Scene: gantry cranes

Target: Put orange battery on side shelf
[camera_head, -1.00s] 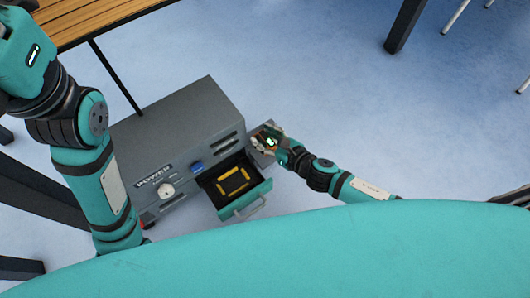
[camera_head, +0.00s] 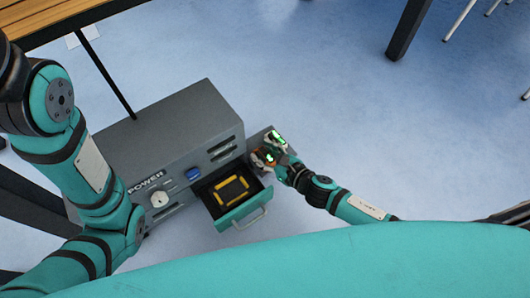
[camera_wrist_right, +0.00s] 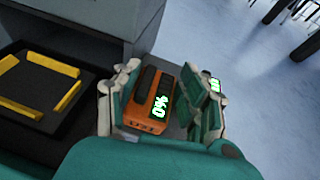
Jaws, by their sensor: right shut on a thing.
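The orange battery (camera_wrist_right: 150,100), with a dark top and lit green digits, shows in the right wrist view between the fingers of my right gripper (camera_wrist_right: 155,98). The gripper is shut on it. In the head view my right gripper (camera_head: 268,153) is at the grey side shelf (camera_head: 256,137), which sticks out from the right side of the power station. The battery is over the shelf; whether it touches the shelf I cannot tell. My left arm shows at the left, but its gripper is out of view.
The grey power station (camera_head: 175,135) has a blue button (camera_head: 193,174) and a white knob (camera_head: 159,199). Its open drawer (camera_head: 241,207) holds a yellow-edged dark slot, left of the shelf. A wooden table (camera_head: 50,15) is at upper left.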

